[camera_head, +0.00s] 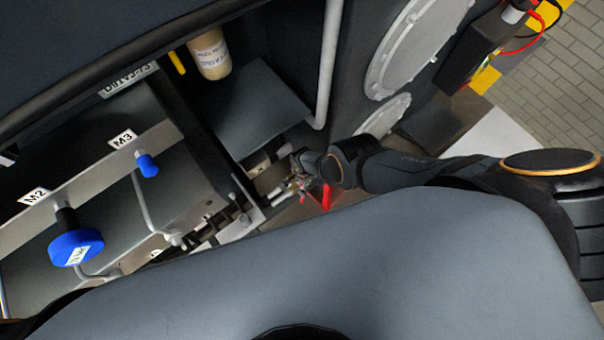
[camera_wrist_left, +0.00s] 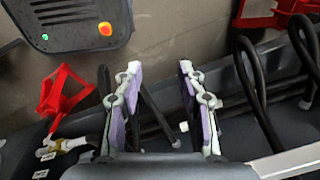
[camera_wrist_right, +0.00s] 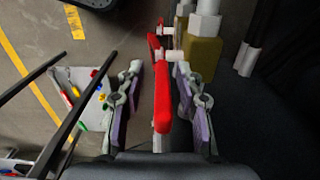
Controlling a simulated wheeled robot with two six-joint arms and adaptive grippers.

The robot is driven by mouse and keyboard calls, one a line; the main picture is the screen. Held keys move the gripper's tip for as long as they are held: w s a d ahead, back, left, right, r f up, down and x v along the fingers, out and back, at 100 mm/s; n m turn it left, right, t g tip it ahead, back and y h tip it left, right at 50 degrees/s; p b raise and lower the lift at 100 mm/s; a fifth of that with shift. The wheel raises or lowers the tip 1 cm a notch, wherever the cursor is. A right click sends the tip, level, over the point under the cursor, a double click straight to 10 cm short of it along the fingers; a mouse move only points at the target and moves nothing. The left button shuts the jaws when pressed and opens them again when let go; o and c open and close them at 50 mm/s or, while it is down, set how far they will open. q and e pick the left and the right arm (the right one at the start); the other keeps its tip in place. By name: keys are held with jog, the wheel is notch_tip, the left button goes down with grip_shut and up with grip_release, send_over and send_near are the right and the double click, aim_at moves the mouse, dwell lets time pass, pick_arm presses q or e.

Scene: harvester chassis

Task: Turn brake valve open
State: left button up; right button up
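A red valve lever (camera_wrist_right: 162,98) runs between the two fingers of my right gripper (camera_wrist_right: 159,70) in the right wrist view. The fingers stand apart, with a clear gap on the lever's left side and a narrower one on its right. An olive-yellow valve body with white fittings (camera_wrist_right: 204,58) is just right of the lever. In the head view my right gripper (camera_head: 301,163) is at the pipe fittings, with red handle parts (camera_head: 327,197) below it. My left gripper (camera_wrist_left: 160,67) is open and empty in the left wrist view and is out of the head view.
Blue knobs (camera_head: 76,247) and (camera_head: 147,166) sit on the M2/M3 panel at left. In the left wrist view are a dark control box (camera_wrist_left: 75,22), a red bracket (camera_wrist_left: 62,95) and black hoses (camera_wrist_left: 258,90). A grey tray of tools (camera_wrist_right: 80,88) lies below.

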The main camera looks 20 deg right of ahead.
jog(key=shift+c, duration=1.2)
jog(key=shift+w, duration=0.1)
jog(key=shift+c, duration=1.1)
grip_shut()
jog(key=shift+a, duration=0.1)
jog(key=shift+a+f, duration=0.1)
jog(key=shift+a, duration=0.05)
jog(key=shift+s+a+h, duration=0.2)
jog(key=shift+h, duration=0.5)
pick_arm(q)
jog(key=shift+w+d, duration=0.1)
jog(key=shift+w, duration=0.7)
